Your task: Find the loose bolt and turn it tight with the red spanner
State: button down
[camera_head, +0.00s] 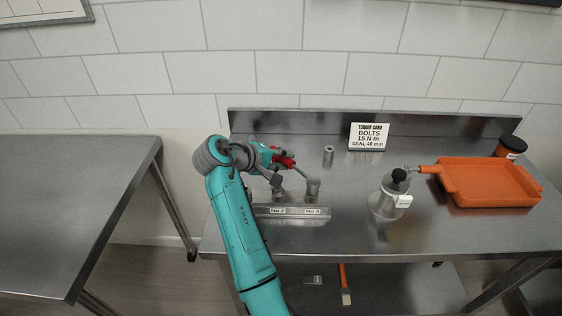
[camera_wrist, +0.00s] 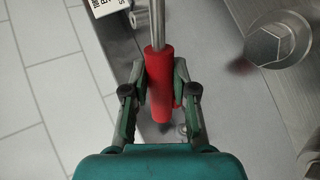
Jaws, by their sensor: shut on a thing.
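My gripper (camera_head: 280,158) is shut on the red handle of the spanner (camera_wrist: 158,95) above the steel bench. The spanner's grey shaft runs up out of the top of the wrist view; its jaw end is not clear in either view. In the head view a metal block (camera_head: 291,213) with two labels stands below my gripper. A left bolt (camera_head: 277,186) and a right bolt (camera_head: 313,187) stand up from it. I cannot tell which is loose. A large hex bolt head (camera_wrist: 270,45) shows at the right of the wrist view, apart from the handle.
A small metal cylinder (camera_head: 328,156) stands behind the block. A torque card (camera_head: 368,136) leans at the back. The bench front right is clear.

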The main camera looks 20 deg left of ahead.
jog(key=shift+r, duration=0.1)
jog(key=shift+r, duration=1.15)
jog(key=s+n+y, duration=0.1)
jog(key=s+n+t+y, duration=0.1)
jog(key=shift+s+a+f+n, duration=0.1)
jog(key=shift+s+a+n, duration=0.2)
jog(key=shift+a+n, duration=0.1)
jog(key=s+n+y, duration=0.5)
jog(key=y, duration=0.1)
jog(key=shift+s+d+n+t, duration=0.1)
jog(key=shift+n+t, duration=0.2)
jog(key=shift+t, duration=0.1)
jog(key=s+d+n+g+y, duration=0.4)
jog(key=s+n+y, duration=0.2)
jog(key=n+y, duration=0.1)
jog(key=shift+s+d+n+y, duration=0.25)
jog(key=shift+n+y, duration=0.05)
jog(key=shift+n, duration=0.6)
jog(key=shift+d, duration=0.15)
